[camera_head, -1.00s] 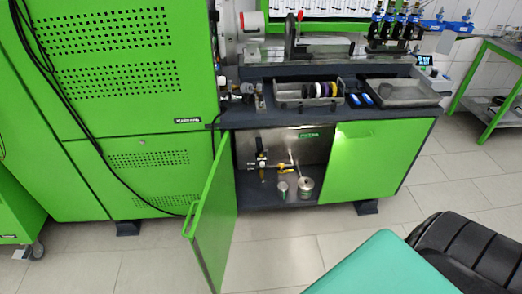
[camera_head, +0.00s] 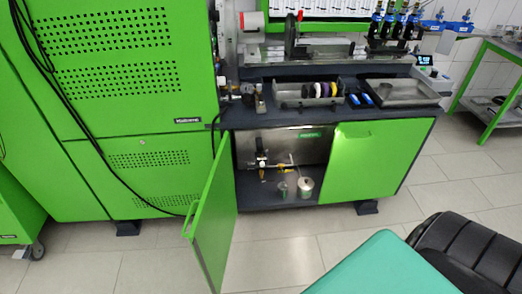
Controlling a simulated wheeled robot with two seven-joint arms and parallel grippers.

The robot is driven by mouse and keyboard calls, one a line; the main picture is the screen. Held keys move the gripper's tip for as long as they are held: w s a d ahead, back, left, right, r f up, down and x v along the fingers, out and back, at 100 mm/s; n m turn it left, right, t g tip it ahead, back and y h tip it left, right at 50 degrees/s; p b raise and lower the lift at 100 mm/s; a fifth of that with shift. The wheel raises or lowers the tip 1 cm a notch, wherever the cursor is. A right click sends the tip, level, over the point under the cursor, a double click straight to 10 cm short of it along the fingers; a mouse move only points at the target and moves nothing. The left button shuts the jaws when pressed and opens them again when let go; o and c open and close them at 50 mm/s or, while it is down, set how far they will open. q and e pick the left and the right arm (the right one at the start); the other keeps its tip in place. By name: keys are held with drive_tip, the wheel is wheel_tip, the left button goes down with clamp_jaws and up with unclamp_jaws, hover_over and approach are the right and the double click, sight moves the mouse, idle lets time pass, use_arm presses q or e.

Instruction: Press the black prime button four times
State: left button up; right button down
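The open cabinet (camera_head: 284,203) under the bench holds a small pump or valve fitting (camera_head: 261,160) mounted on its steel back panel. A small dark part shows at the top of this fitting, but it is too small to tell whether it is the black prime button. Yellow parts (camera_head: 281,169) sit just right of the fitting. Neither of my grippers is in view, and nothing touches the fitting.
The green cabinet door (camera_head: 213,222) stands open toward me. Cans (camera_head: 304,188) stand on the cabinet floor. Parts trays (camera_head: 400,90) lie on the bench.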

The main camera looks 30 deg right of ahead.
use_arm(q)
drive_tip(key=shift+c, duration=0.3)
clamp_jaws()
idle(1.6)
